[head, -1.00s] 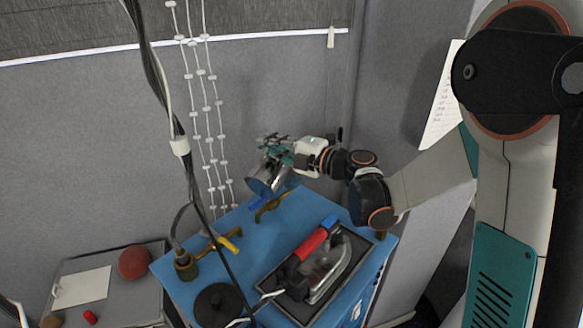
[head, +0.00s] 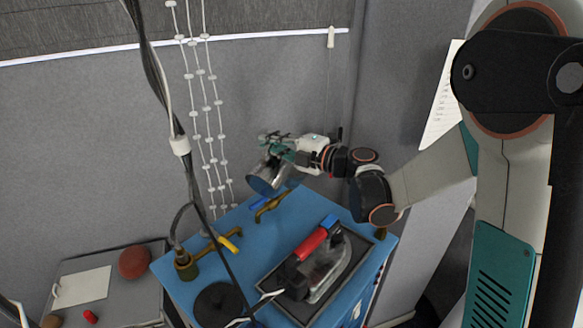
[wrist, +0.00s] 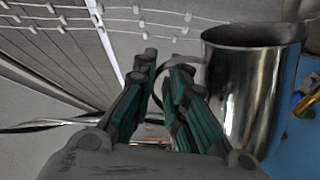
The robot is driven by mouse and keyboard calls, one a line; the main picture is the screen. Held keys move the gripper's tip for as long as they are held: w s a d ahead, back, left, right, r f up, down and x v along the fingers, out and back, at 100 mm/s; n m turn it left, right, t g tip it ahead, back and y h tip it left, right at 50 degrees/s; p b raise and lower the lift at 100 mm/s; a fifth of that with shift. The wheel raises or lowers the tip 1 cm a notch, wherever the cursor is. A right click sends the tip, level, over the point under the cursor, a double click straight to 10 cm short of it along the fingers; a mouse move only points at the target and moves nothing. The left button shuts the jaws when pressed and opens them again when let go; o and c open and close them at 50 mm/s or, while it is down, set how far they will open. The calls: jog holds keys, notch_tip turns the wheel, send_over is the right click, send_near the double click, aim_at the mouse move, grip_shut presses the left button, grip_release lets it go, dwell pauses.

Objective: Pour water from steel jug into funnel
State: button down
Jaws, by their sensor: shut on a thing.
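The steel jug (head: 268,178) is a shiny metal cup held in the air above the back edge of the blue-topped table. It looks tilted in the head view, with its mouth toward the lower left. My gripper (head: 276,146) is shut on the jug at its handle side. In the wrist view the dark green fingers (wrist: 162,78) are close beside the jug (wrist: 245,90), and a curved handle part shows near the fingertips. I cannot make out a funnel for certain, and no water is visible.
Brass pipes with a blue handle (head: 262,202) and a yellow handle (head: 229,244) stand on the blue tabletop (head: 235,215). An iron-like tool (head: 318,260) lies in a dark tray at the front. A black disc (head: 218,304) sits left of it. Cables hang on the left.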

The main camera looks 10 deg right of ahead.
aim_at(265, 151)
jog(key=shift+w+d+r+m, duration=0.2)
jog(key=shift+w+d+m, duration=0.1)
jog(key=shift+w+d, duration=0.15)
jog(key=shift+w+d+r+m, duration=0.2)
jog(key=shift+w+d+m, duration=0.15)
jog(key=shift+w, duration=0.2)
dwell(1.2)
jog(key=shift+w+d+r+m, duration=0.3)
jog(key=shift+w+d+m, duration=0.2)
jog(key=shift+m, duration=0.25)
dwell(1.5)
jog(key=shift+a, duration=0.1)
jog(key=s+a+n, duration=0.1)
jog(key=s+a+f+n, duration=0.1)
jog(key=s, duration=0.1)
jog(key=s+a+f+n, duration=0.1)
jog(key=shift+s+a+n+b, duration=0.25)
jog(key=shift+s+n+b, duration=0.05)
jog(key=shift+f+n+b, duration=0.3)
jog(key=shift+f+b, duration=0.15)
jog(key=shift+s+a+f+n, duration=0.15)
jog(key=shift+s+a+n, duration=0.1)
jog(key=shift+n, duration=0.05)
jog(key=shift+s, duration=0.1)
jog(key=shift+a, duration=0.1)
jog(key=shift+s, duration=0.1)
dwell(0.9)
